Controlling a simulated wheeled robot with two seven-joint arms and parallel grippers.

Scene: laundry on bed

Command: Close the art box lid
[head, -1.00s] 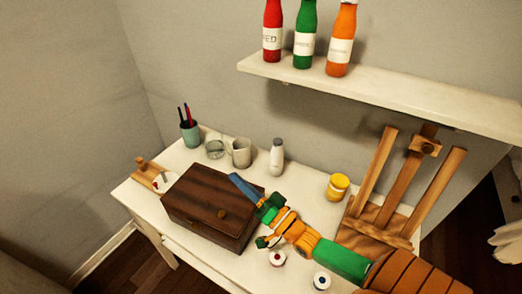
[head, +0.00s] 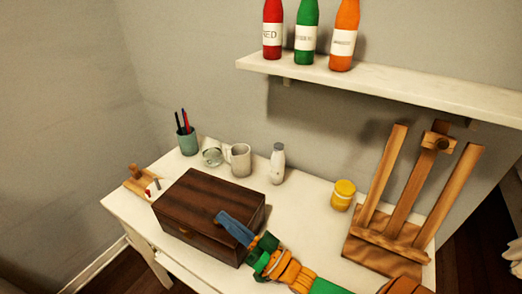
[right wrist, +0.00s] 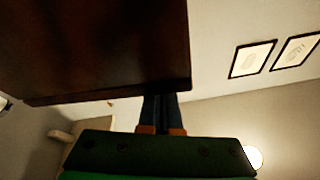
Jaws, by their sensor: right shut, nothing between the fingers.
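The art box (head: 207,213) is a dark brown wooden box on the white desk, and its lid lies flat over it, looking shut. In the right wrist view, a dark brown surface of the box (right wrist: 95,45) fills the upper left. My right gripper (head: 228,222) is shut and empty, its blue fingers at the box's right front side near the lid edge. In the right wrist view, the fingers (right wrist: 161,108) reach up to the edge of the dark surface. I cannot tell whether they touch it. My left gripper is not in view.
The white desk (head: 305,205) also holds a pen cup (head: 188,144), a glass (head: 211,157), a white mug (head: 239,160), a white bottle (head: 277,165), a yellow jar (head: 343,195) and a wooden easel (head: 402,210). A shelf (head: 400,88) with bottles hangs above.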

